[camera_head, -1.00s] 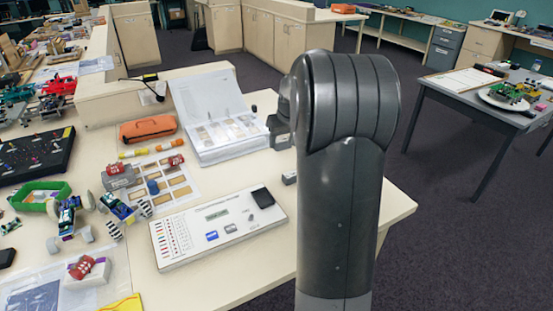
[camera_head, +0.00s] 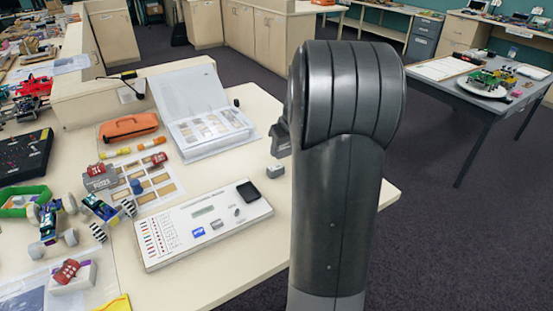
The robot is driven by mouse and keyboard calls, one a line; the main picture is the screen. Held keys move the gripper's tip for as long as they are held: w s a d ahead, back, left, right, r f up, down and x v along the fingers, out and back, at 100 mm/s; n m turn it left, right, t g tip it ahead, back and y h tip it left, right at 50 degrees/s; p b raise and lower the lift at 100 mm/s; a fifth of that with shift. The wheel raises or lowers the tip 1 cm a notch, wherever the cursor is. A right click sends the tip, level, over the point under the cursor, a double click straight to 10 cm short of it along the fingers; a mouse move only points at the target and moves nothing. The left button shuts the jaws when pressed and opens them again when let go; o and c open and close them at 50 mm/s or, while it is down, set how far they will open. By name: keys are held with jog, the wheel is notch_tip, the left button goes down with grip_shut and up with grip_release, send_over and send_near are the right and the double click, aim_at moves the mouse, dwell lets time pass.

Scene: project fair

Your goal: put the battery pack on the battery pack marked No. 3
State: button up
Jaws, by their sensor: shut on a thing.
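A boxy dark grey part of my gripper (camera_head: 280,138) shows at the left edge of my large arm link, over the right side of the pale table (camera_head: 352,197). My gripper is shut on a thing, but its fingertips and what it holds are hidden. A small grey block (camera_head: 275,171) lies on the table just below it. It may be a battery pack; no number is readable on it. A gap shows between this block and the visible part of my gripper.
Left of the block is a white panel (camera_head: 176,241) with a black device (camera_head: 248,192). An open white binder (camera_head: 215,147) stands behind, near an orange case (camera_head: 128,127). Red-topped items and model cars crowd the left. The table's right edge is near my arm.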

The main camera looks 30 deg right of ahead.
aim_at(277, 168)
jog(key=shift+w+a+f, duration=0.65)
jog(key=shift+w+f, duration=0.15)
jog(key=shift+w, duration=0.15)
jog(key=shift+f, duration=1.9)
jog(key=shift+f, duration=0.15)
jog(key=o, duration=1)
